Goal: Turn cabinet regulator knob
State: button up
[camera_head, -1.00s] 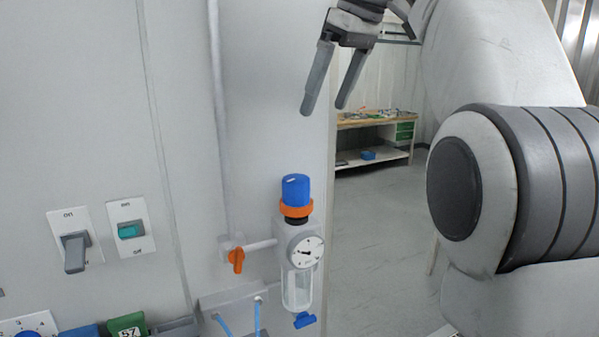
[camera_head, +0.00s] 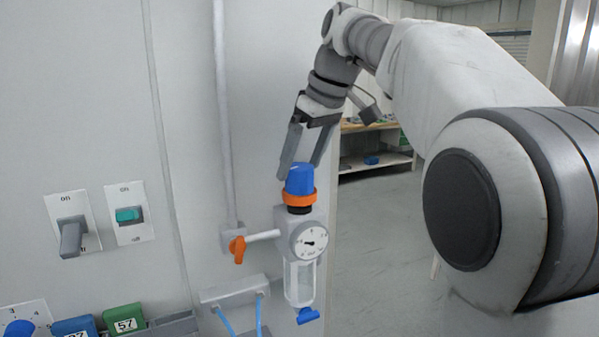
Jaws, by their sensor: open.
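The regulator's blue knob (camera_head: 300,181) sits on top of the regulator, above an orange ring (camera_head: 299,197). Below it are a round gauge (camera_head: 309,241) and a clear bowl (camera_head: 300,281) with a small blue drain fitting. My gripper (camera_head: 298,165) points down over the knob. Its two grey fingers are apart. The fingertips are at the height of the knob's top; one shows to the left of it, and the other is partly hidden behind it. I cannot tell whether the fingers touch the knob.
An orange valve handle (camera_head: 237,249) is on the pipe left of the regulator. A grey lever switch (camera_head: 70,237) and a teal switch (camera_head: 128,215) are on the cabinet wall. Green (camera_head: 123,318) and blue boxes are lower left. A workbench (camera_head: 380,162) stands behind, with open floor before it.

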jog(key=shift+x, duration=0.9)
jog(key=shift+c, duration=0.2)
jog(key=c, duration=1.3)
jog(key=shift+c, duration=0.2)
jog(key=shift+r+m, duration=0.1)
jog(key=shift+m, duration=0.3)
jog(key=m+t+h+p, duration=0.1)
jog(key=m+h, duration=0.1)
jog(key=m, duration=0.3)
jog(key=m+h+p, duration=0.1)
jog(key=m, duration=0.3)
jog(key=shift+r+h+p, duration=0.1)
jog(key=shift+h+p, duration=0.2)
jog(key=shift+p, duration=0.05)
jog(key=shift+m+h+p, duration=0.55)
jog(key=shift+m+h, duration=0.05)
jog(key=shift+m, duration=1)
